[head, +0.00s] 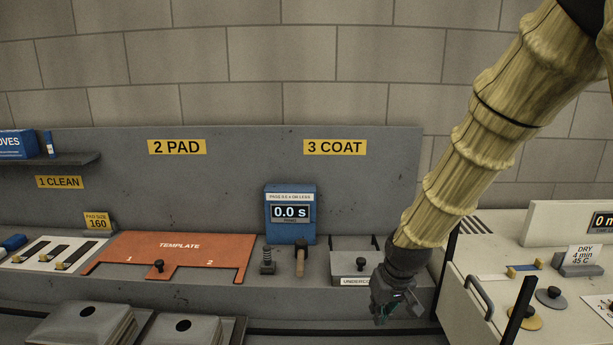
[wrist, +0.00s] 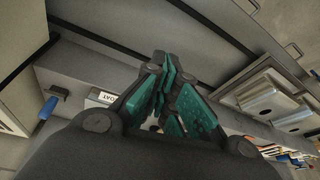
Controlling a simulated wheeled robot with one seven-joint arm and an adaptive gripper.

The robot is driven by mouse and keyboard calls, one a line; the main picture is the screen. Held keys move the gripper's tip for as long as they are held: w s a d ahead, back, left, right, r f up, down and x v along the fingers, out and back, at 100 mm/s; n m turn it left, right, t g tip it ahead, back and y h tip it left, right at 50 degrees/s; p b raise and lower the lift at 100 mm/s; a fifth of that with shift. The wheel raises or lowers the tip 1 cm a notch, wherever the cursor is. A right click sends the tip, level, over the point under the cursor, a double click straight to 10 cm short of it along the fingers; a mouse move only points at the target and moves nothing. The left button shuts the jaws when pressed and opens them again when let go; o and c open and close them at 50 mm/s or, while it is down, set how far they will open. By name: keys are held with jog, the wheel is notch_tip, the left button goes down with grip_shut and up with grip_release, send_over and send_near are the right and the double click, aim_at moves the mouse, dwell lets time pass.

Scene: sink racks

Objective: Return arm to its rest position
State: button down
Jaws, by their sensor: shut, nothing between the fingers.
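My arm comes down from the upper right in the head view, clad in a pale yellow ribbed sleeve. My gripper (head: 398,308) hangs at its end, pointing down in front of the bench beside the grey box marked undercoat (head: 352,264). In the wrist view my gripper (wrist: 166,72) shows its green-padded fingers closed together with nothing held. The tips seem clear of any surface.
A white drying unit (head: 550,225) is close on the right. Grey lidded boxes (head: 85,328) sit in front at left.

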jog(key=s+d+f+m+g+b, duration=0.1)
jog(key=s+f, duration=0.4)
jog(key=f, duration=0.5)
jog(key=s+d+f+b, duration=0.1)
jog(key=s+f+b, duration=0.1)
jog(key=s+f, duration=0.5)
jog(key=s+f+m+g+b, duration=0.1)
jog(key=s+f, duration=0.2)
jog(key=f, duration=0.9)
jog(key=s+d+f+b, duration=0.2)
jog(key=s+f, duration=0.5)
jog(key=s, duration=0.4)
jog(key=s+d+f+g+h+b, duration=0.1)
jog(key=s+f, duration=0.7)
jog(key=s, duration=0.2)
jog(key=shift+s+d+f+m+b, duration=0.2)
jog(key=shift+s+d+m+b, duration=0.1)
jog(key=shift+s+d+b, duration=0.1)
